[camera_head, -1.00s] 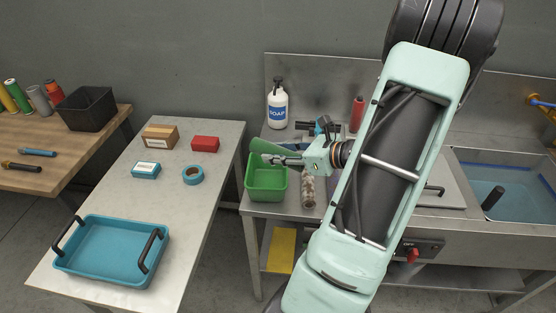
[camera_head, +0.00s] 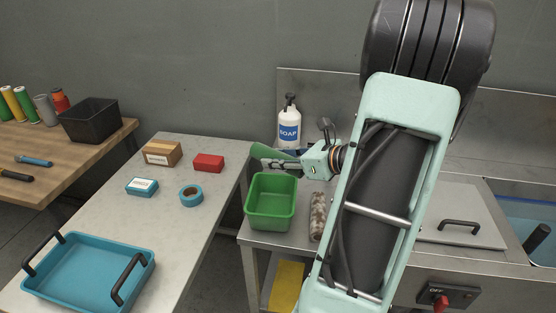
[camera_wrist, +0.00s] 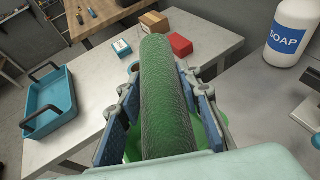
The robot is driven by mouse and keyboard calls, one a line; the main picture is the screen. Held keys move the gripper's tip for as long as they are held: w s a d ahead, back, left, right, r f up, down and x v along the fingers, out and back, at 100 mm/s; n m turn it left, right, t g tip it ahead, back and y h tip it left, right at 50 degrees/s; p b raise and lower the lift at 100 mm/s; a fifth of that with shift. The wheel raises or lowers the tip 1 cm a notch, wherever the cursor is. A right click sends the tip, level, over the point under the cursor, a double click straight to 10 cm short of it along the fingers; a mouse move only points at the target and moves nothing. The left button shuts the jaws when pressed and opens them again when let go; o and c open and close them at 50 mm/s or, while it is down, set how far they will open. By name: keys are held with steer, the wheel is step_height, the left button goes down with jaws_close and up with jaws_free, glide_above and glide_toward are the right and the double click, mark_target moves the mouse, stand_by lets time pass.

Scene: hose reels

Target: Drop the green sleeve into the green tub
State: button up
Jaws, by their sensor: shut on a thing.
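My gripper (camera_head: 266,163) is shut on the green sleeve (camera_wrist: 163,95), a long textured cylinder gripped between two blue-padded fingers in the wrist view. In the head view the green sleeve (camera_head: 264,151) shows only partly, behind the fingers. The green tub (camera_head: 271,212) stands on the steel counter. Its visible inside looks empty. The gripper and sleeve appear above the tub's back rim in the head view. In the wrist view, parts of the green tub (camera_wrist: 133,148) show below the fingers. The sleeve hides much of the tub there.
A speckled cylinder (camera_head: 317,217) lies right of the tub, and a soap bottle (camera_head: 290,125) stands behind. The table at left holds a blue tray (camera_head: 90,272), a tape roll (camera_head: 191,195), a red box (camera_head: 209,163) and other small boxes. A sink is at far right.

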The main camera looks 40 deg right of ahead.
mark_target(302, 175)
step_height(302, 175, down, 5)
steer(key=b, duration=0.3)
steer(key=shift+f+b, duration=0.1)
steer(key=shift+b, duration=0.25)
steer(key=o, duration=1.3)
steer(key=shift+o, duration=0.2)
steer(key=shift+s, duration=0.1)
steer(key=v, duration=1.2)
